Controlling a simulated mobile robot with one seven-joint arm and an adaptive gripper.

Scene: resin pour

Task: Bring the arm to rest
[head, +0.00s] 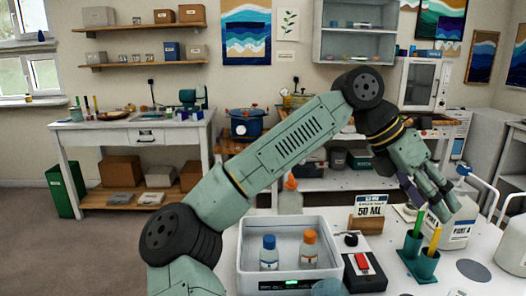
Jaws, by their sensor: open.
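My green and black arm reaches from the lower left across the picture to the upper right, then bends down. My gripper (436,207) is at the right, with its fingers apart and pointing down. No object shows between the fingers. They appear in front of a white container labelled PART A (461,228) and above the green cups (412,247). I cannot tell whether they touch anything.
A white open box (244,258) holds a blue-capped bottle (269,255) and an orange-capped bottle (309,250). Another orange-capped bottle (290,198) stands behind it. A 50 ML sign (370,208) and a red-topped device (363,266) are near the cups. Side benches line the wall.

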